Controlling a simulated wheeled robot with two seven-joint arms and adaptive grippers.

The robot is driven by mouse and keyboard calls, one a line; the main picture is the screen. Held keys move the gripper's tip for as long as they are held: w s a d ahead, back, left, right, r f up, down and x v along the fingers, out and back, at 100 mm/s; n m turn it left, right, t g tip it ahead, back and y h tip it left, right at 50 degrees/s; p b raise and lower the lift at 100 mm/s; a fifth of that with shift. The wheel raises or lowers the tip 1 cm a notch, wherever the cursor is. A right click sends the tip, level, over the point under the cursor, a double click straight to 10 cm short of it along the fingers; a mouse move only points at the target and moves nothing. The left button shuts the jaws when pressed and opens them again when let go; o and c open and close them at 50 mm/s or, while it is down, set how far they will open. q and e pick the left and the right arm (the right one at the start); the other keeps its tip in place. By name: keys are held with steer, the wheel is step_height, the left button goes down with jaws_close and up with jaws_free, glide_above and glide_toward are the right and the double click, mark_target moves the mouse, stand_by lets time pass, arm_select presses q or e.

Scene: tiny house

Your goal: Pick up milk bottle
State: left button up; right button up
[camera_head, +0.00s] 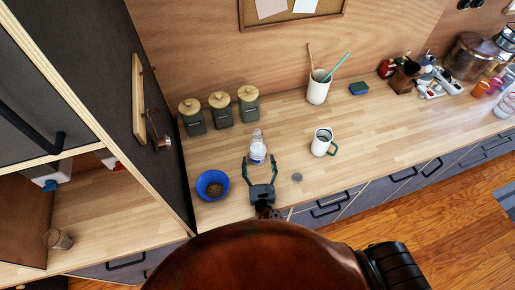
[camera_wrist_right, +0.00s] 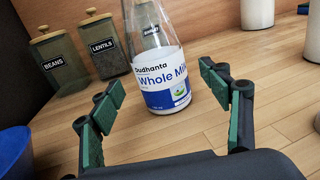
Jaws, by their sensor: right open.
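The milk bottle (camera_head: 257,153) stands upright on the wooden counter in the head view. It is clear, with a white and blue "Whole Milk" label. In the right wrist view the milk bottle (camera_wrist_right: 160,75) stands just beyond the fingers, its top cut off by the frame edge. My right gripper (camera_head: 259,170) is open and empty, with its fingers spread toward the bottle. In the right wrist view the right gripper's (camera_wrist_right: 165,105) green-padded fingers are on either side of the bottle's lower part, with counter showing between. My left gripper is not in view.
A blue bowl (camera_head: 212,185) sits left of the gripper. A white mug (camera_head: 321,143) stands to the right, with a small grey disc (camera_head: 297,177) in front of it. Several lidded jars (camera_head: 221,110) stand behind left. A utensil holder (camera_head: 318,88) stands behind. The right-hand counter has free room.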

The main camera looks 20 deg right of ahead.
mark_target(257, 150)
steer(key=w, duration=0.4)
steer(key=shift+d+r+p, duration=0.1)
steer(key=shift+d+p, duration=0.2)
steer(key=shift+d, duration=0.05)
steer(key=shift+w, duration=0.4)
steer(key=shift+d, duration=0.1)
steer(key=c, duration=1.8)
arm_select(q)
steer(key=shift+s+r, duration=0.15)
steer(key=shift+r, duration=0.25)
arm_select(e)
steer(key=shift+w, duration=0.15)
jaws_close()
steer(key=shift+r, duration=0.15)
